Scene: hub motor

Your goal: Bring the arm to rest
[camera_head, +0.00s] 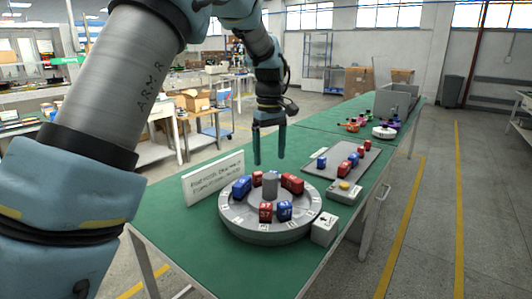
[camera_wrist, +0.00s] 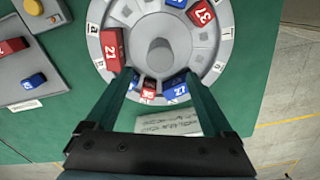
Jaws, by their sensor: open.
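My gripper (camera_head: 269,160) is open and empty in the head view, fingers pointing down above the round grey hub (camera_head: 237,226). In the wrist view my gripper (camera_wrist: 160,77) has its fingers apart over the near side of the hub (camera_wrist: 205,45). The hub has a grey centre post (camera_head: 270,186) and several blocks around it. These include a blue block (camera_head: 242,187), a red block (camera_head: 292,184), a front red block (camera_head: 265,211) and a front blue block (camera_head: 285,210). In the wrist view a red block marked 21 (camera_wrist: 112,48) lies left of the post.
The hub stands on a green table (camera_head: 165,225). A white sign (camera_head: 213,180) stands behind it and a small pale box (camera_head: 324,228) beside it. Right of it are a box with a yellow button (camera_head: 344,189) and a grey tray (camera_head: 370,158) with several blocks. Floor at right is clear.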

